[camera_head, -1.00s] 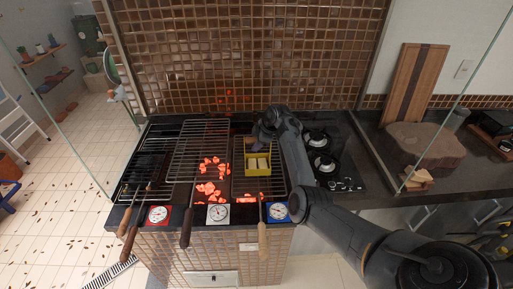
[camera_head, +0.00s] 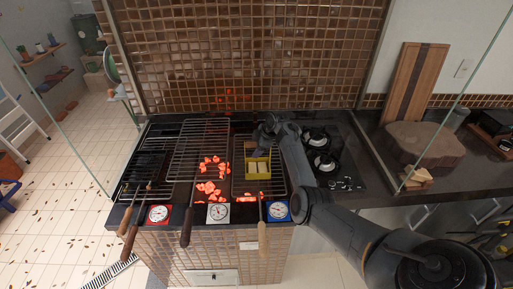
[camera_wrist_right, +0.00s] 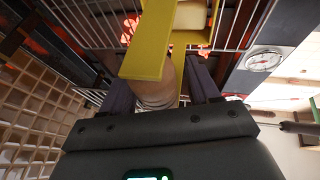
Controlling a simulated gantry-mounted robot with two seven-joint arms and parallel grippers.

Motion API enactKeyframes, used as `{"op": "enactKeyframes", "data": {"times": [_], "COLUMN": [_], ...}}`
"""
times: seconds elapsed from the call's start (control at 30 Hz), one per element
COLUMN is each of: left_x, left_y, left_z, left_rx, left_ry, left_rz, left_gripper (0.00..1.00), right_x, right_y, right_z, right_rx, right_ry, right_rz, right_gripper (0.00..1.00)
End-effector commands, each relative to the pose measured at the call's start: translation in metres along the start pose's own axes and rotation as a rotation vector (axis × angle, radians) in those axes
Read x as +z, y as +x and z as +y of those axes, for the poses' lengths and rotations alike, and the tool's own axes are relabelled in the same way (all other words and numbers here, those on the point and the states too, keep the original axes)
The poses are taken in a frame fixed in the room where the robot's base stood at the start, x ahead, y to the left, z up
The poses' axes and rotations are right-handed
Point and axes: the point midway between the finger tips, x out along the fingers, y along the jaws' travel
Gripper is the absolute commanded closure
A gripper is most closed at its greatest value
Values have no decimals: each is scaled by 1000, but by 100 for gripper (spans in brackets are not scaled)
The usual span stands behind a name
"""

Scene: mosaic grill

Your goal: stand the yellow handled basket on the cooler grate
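The yellow basket (camera_head: 258,177) holds several pale blocks and is at the right-hand grate (camera_head: 239,186); contact with the bars is too small to make out. My right gripper (camera_head: 264,146) is at its back, by the handle. In the right wrist view the yellow handle frame (camera_wrist_right: 146,62) crosses above a brown, round grip (camera_wrist_right: 156,88). The grip lies between my two dark fingers (camera_wrist_right: 160,90). I cannot tell whether they press on it or stand slightly apart. My left gripper is not in view.
The middle grate (camera_head: 203,132) lies over glowing coals (camera_head: 208,188); a few coals glow under the right-hand grate's front. Red-, white- and blue-backed dials (camera_head: 278,210) line the front, with long handles sticking out. Black burners (camera_head: 324,161) stand to the right. A glass panel (camera_head: 372,150) stands beyond them.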

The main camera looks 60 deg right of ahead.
Motion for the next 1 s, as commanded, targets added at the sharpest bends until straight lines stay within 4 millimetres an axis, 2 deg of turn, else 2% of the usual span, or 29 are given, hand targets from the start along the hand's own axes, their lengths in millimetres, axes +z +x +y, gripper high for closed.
{"op": "enactKeyframes", "data": {"times": [0.2, 0.37, 0.8, 1.0], "left_x": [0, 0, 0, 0], "left_y": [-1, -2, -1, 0], "left_z": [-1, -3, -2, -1], "left_rx": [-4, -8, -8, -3], "left_ry": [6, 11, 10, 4], "left_rz": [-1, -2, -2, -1], "left_gripper": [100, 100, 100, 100], "right_x": [-1, -3, -2, -2], "right_y": [-2, -15, -91, -114], "right_z": [1, 1, 2, 1], "right_rx": [0, 2, 4, 1], "right_ry": [0, -2, 1, 0], "right_rz": [1, 3, 2, 1], "right_gripper": [39, 39, 39, 39]}}
